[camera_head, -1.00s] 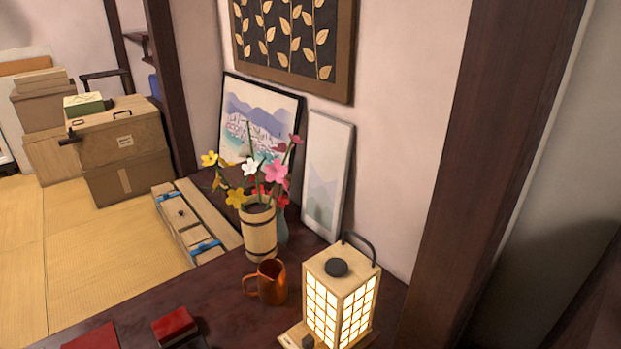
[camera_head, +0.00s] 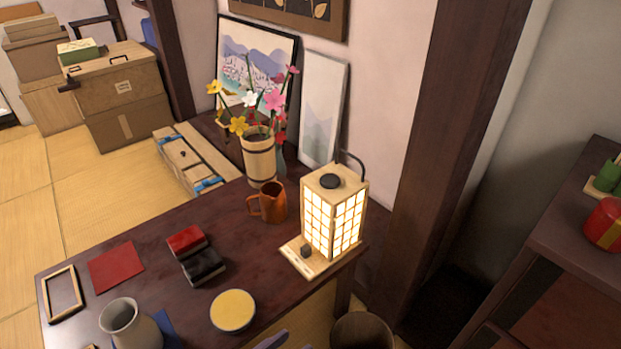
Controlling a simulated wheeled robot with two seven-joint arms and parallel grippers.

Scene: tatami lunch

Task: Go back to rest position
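The dark wooden table (camera_head: 120,230) fills the lower left and middle. On it stand a lit paper lantern (camera_head: 333,213), an orange-brown mug (camera_head: 270,203) and a wooden vase (camera_head: 258,161) with colourful flowers. A red and a black box (camera_head: 203,266) lie side by side, with a red square (camera_head: 116,265) to their left. A yellow-topped round dish (camera_head: 233,310) and a grey jug (camera_head: 130,324) are near the front.
A dark wooden post (camera_head: 446,130) stands right of the table. A shelf (camera_head: 570,225) holding a red round container (camera_head: 606,224) is at the right edge. A round bin (camera_head: 362,333) sits below the lantern. Stacked boxes (camera_head: 122,95) stand on the tatami (camera_head: 25,180) at the back left.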

